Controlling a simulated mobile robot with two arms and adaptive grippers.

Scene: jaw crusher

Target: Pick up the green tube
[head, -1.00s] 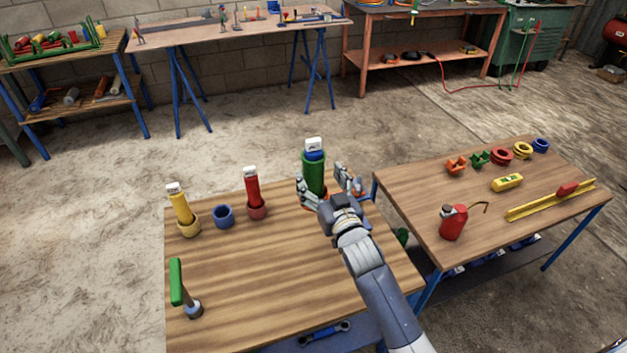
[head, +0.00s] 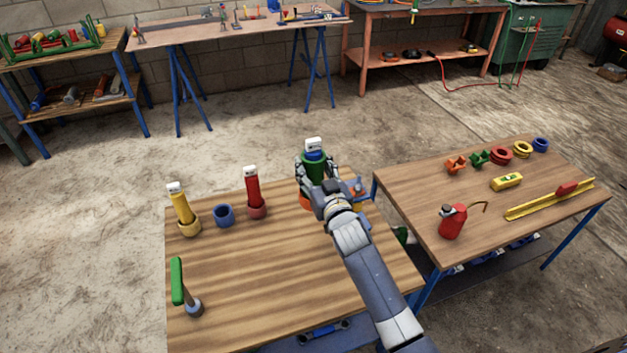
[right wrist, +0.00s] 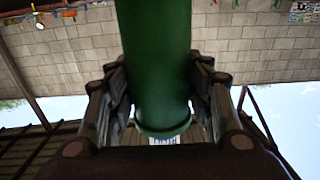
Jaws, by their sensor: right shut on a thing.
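The green tube (head: 314,168) stands upright at the back right of the near table, with a white and blue top. My right gripper (head: 317,178) is shut on it, a finger on each side. In the right wrist view the green tube (right wrist: 158,60) fills the space between the fingers of my right gripper (right wrist: 160,105). The tube's lower part is hidden behind the gripper in the head view. An orange ring-like holder (head: 306,202) shows just below the gripper; I cannot tell whether the tube still sits in it. My left gripper is not in view.
The right table (head: 420,190) holds a red oil can (head: 453,222) and several rings. The table's middle is clear.

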